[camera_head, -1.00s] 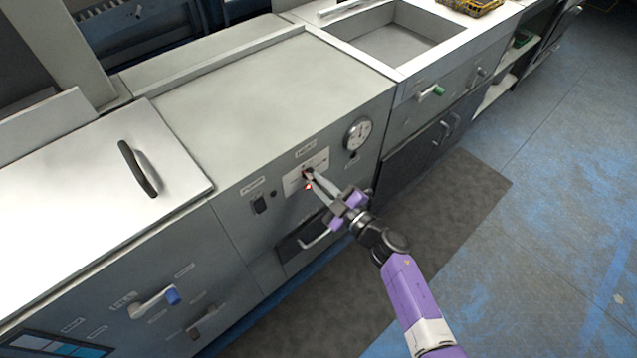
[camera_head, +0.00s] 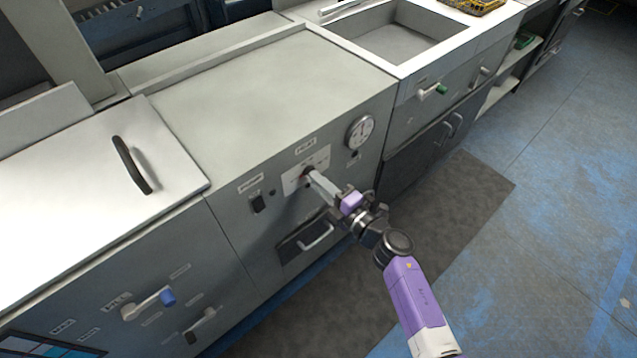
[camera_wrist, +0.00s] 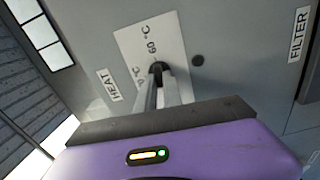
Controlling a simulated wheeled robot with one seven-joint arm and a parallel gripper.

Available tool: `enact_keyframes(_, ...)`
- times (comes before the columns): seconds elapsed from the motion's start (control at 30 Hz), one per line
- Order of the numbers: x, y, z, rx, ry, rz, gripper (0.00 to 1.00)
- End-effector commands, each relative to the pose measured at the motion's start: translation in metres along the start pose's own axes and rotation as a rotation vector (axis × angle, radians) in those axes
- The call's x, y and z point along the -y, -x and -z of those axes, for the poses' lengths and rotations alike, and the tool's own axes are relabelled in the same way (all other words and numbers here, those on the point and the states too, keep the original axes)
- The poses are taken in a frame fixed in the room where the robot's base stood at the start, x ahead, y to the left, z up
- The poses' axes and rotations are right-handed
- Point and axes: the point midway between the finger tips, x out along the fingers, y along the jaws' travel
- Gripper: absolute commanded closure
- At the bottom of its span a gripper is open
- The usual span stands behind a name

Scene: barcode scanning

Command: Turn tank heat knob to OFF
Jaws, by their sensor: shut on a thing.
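The heat knob (camera_wrist: 157,67) is small and dark, on a white dial plate (camera_wrist: 128,45) with a "HEAT" label (camera_wrist: 109,85) beside it. The plate reads "60 °C" near the knob; another temperature mark is partly hidden by my fingers. In the head view the knob (camera_head: 307,171) is mostly covered by my fingertips. My gripper (camera_head: 311,176) is shut on the knob, with its fingers pointing straight at the panel. In the wrist view my gripper (camera_wrist: 160,78) has one finger on each side of the knob. Which mark the knob points to cannot be told.
A round gauge (camera_head: 360,131) is to the right of the plate, and a black switch (camera_head: 258,204) is to the left. A drawer handle (camera_head: 316,237) lies below my gripper.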

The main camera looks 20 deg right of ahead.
Motion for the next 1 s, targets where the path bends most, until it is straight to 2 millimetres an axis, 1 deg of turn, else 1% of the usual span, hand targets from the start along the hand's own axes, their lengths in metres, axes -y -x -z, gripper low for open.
enact_keyframes(0.23,0.0017,0.0006,0.0009,-0.002,0.068,0.002,1.00)
enact_keyframes(0.73,0.0019,0.0007,0.0011,-0.002,0.082,0.003,1.00)
enact_keyframes(0.77,0.0019,0.0007,0.0011,-0.002,0.082,0.003,0.83)
enact_keyframes(0.83,0.0018,0.0006,0.0010,-0.002,0.082,0.003,0.70)
enact_keyframes(0.87,0.0017,0.0006,0.0009,-0.002,0.082,0.003,0.67)
enact_keyframes(1.0,0.0012,0.0003,0.0006,-0.001,0.081,0.002,0.67)
